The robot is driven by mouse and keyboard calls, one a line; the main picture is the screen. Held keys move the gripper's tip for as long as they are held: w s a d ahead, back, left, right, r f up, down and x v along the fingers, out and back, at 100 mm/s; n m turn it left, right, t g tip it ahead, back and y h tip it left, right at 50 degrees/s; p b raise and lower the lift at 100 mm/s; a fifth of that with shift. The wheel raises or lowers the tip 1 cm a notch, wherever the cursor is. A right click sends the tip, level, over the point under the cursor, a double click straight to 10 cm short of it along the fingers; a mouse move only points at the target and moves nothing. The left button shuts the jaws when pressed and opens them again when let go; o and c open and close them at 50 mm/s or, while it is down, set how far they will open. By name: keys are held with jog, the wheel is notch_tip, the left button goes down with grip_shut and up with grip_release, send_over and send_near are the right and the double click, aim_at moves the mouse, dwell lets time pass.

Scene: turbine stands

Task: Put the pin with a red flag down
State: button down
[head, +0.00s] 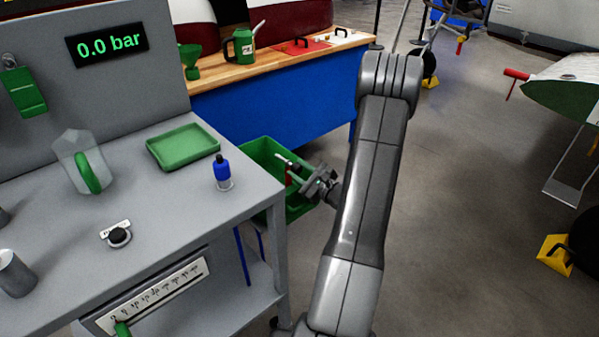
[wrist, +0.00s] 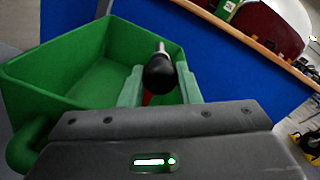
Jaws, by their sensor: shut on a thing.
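My gripper (head: 296,168) is at the green bin (head: 262,153) beside the grey bench. In the wrist view its two green fingers (wrist: 161,84) are shut on the pin (wrist: 159,74), which shows a black knob and a silver end. A bit of the red flag (wrist: 147,99) shows below the knob, between the fingers. In the head view a small red patch hangs under the fingers. The bin (wrist: 75,80) lies under and beyond the fingers, and its visible floor looks bare. The gripper body hides the near part of the bin. I cannot tell whether the pin touches the bin.
A blue bench (head: 290,105) with a wooden top stands behind the bin. Open floor (head: 460,200) lies to the right, with a yellow chock (head: 555,254).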

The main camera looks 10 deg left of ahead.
jog(key=c, duration=1.1)
grip_release()
jog(key=shift+f, duration=0.1)
jog(key=shift+c, duration=0.2)
jog(key=shift+o, duration=0.4)
jog(key=shift+s+f, duration=0.15)
jog(key=shift+f, duration=0.05)
jog(key=shift+r, duration=0.15)
jog(key=shift+r+p, duration=0.25)
jog(key=shift+p, duration=0.3)
jog(key=v, duration=1.1)
jog(key=shift+d+r+p, duration=0.3)
jog(key=shift+d+r, duration=0.1)
jog(key=shift+r, duration=0.1)
